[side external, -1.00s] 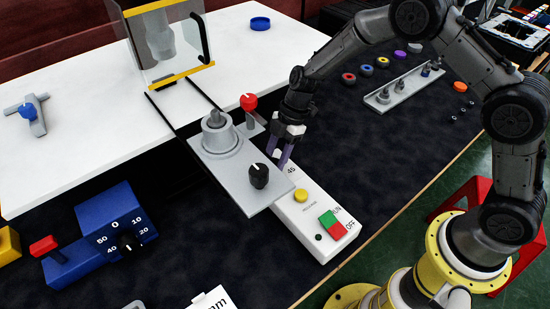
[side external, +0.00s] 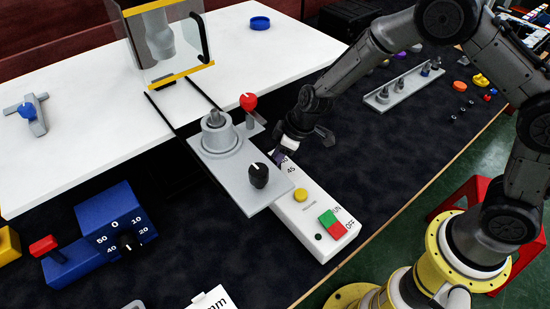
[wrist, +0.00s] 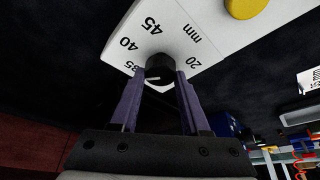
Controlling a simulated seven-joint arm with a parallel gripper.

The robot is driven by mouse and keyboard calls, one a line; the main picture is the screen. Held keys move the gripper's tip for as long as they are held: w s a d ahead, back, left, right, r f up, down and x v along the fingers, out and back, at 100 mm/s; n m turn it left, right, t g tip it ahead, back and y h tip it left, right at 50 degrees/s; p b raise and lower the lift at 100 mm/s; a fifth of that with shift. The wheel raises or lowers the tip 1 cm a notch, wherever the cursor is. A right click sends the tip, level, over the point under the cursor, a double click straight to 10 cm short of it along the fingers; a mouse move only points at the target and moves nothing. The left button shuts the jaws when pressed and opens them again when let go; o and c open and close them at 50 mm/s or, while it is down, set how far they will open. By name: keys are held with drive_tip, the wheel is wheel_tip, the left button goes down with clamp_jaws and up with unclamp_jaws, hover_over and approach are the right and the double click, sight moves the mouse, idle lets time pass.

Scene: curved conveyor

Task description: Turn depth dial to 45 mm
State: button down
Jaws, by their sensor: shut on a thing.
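The depth dial is a black round knob (wrist: 160,68) at the end of a white panel (wrist: 195,28). The panel is printed with 35, 40, 45, 20 and mm around the knob. A small pale mark shows on the knob's near-left side in the wrist view; I cannot tell exactly which number it lines up with. My gripper (wrist: 161,85) is shut on the dial, with one purple finger on each side. In the side view my gripper (side external: 281,157) leans over the far end of the white panel (side external: 314,213) and hides the dial.
A grey plate (side external: 262,196) beside the panel carries a black knob (side external: 258,175), a grey cylinder (side external: 218,133) and a red-topped lever (side external: 248,102). A yellow button (side external: 300,195) and green-red switch (side external: 332,223) sit on the panel. A blue dial box (side external: 115,225) stands left.

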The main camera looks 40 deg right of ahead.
drive_tip(key=shift+m+h, duration=0.4)
drive_tip(key=shift+m, duration=0.7)
drive_tip(key=shift+m+t, duration=0.4)
drive_tip(key=shift+m, duration=0.2)
drive_tip(key=shift+c, duration=1.9)
unclamp_jaws()
drive_tip(key=v, duration=1.4)
drive_tip(key=shift+a, duration=0.25)
drive_tip(key=shift+w, duration=0.1)
